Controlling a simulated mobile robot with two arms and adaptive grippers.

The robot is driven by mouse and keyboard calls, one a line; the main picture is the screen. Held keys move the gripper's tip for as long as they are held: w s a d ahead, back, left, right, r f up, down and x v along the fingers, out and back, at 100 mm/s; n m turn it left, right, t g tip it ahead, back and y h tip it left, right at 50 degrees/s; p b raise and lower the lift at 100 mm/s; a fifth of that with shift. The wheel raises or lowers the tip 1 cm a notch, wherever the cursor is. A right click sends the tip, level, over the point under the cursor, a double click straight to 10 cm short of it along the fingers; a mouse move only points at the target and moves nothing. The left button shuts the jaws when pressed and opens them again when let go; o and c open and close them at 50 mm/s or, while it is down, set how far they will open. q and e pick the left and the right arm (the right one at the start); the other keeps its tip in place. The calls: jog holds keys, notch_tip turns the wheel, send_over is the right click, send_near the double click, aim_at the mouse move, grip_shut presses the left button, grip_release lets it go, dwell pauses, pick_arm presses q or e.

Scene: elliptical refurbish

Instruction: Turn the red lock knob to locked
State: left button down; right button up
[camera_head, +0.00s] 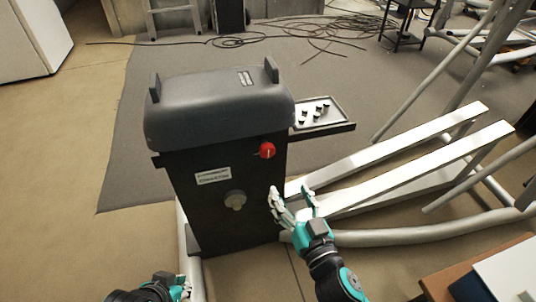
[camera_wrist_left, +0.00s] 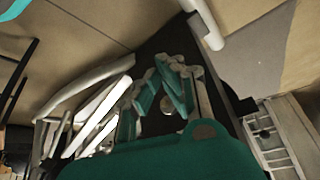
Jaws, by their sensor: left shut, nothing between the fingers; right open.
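The red lock knob (camera_head: 267,150) sits on the upper right of the black front panel of the machine housing (camera_head: 215,225). A pale mark shows on its face; I cannot tell its exact setting. My right gripper (camera_head: 294,197) is open and empty, below and slightly right of the red knob and apart from it. My left gripper (camera_head: 184,288) is low at the bottom edge of the head view, mostly cut off, well below the knob. In the left wrist view its fingers (camera_wrist_left: 172,65) are closed together with nothing between them.
Pale foot rails (camera_head: 400,150) extend right. A table corner (camera_head: 470,275) is at lower right.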

send_near(269, 153)
jog(key=w, duration=0.3)
jog(key=x, duration=0.3)
jog(key=b+x, duration=0.1)
jog(key=x, duration=0.3)
jog(key=shift+a, duration=0.45)
jog(key=shift+w+a, duration=0.15)
jog(key=shift+w, duration=0.15)
pick_arm(q)
jog(key=w+d+r+t, duration=0.2)
jog(key=w+r+t, duration=0.1)
jog(key=w, duration=0.3)
jog(key=shift+t+h, duration=0.3)
jog(key=shift+h, duration=0.1)
